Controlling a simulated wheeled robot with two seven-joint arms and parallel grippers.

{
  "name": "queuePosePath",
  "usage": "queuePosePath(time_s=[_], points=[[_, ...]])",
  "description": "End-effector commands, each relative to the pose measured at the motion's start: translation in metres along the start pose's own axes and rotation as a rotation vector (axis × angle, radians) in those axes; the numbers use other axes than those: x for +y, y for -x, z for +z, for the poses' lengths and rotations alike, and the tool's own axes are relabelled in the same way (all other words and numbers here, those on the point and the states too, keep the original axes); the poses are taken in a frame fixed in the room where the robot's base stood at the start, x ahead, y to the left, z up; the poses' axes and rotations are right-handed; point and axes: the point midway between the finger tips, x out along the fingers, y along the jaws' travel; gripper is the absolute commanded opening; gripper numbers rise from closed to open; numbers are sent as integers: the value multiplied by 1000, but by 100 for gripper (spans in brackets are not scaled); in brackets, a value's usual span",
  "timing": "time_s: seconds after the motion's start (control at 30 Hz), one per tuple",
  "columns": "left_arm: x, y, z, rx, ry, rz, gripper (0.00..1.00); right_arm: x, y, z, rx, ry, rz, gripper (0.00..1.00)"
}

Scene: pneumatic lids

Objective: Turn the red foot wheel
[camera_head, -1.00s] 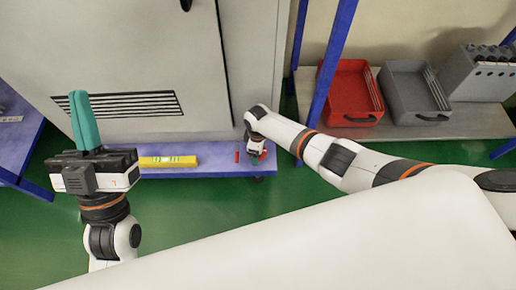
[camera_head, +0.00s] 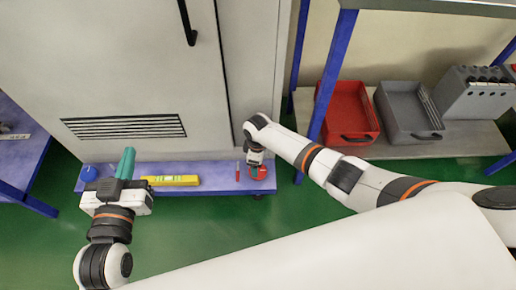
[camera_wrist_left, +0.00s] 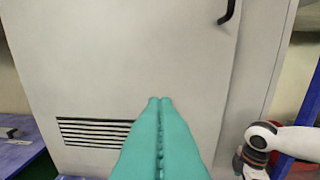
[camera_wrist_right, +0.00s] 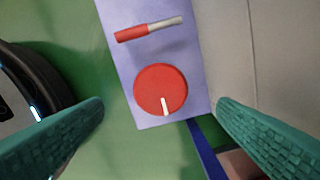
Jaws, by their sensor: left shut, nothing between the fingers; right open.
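The red foot wheel (camera_wrist_right: 158,88) is a round red disc with a white mark, on the end of a low blue ledge (camera_wrist_right: 130,60). In the right wrist view the mark points toward the bottom of the picture. My right gripper (camera_wrist_right: 160,118) is open above the wheel, its teal fingers to either side and apart from it. In the head view the wheel (camera_head: 258,172) is partly hidden under my right gripper (camera_head: 254,160). My left gripper (camera_head: 126,163) is shut and empty in front of the cabinet; its fingers touch each other in the left wrist view (camera_wrist_left: 160,100).
A red-and-white stick (camera_wrist_right: 149,29) lies beside the wheel on the ledge. A yellow level (camera_head: 172,181) and a blue knob (camera_head: 88,173) are farther left. The grey cabinet (camera_head: 120,60) rises behind. Red (camera_head: 348,110) and grey (camera_head: 408,110) bins sit on a shelf at right.

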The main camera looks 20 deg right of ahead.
Motion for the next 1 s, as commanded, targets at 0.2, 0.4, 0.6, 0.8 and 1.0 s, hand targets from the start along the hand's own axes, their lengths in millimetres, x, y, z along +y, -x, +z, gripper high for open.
queuePosePath(time_s=[0.2,0.4,0.6,0.8,1.0], points=[[7,14,-39,276,-3,17,0,0,25,0,-1,0,-1,81],[12,36,-72,505,-2,31,0,0,43,0,0,-1,0,81],[15,54,-90,648,0,40,0,0,54,0,1,-1,1,81],[16,60,-96,691,1,42,0,0,56,0,0,-1,0,81],[16,60,-96,691,1,42,0,0,56,0,0,-1,0,81]])
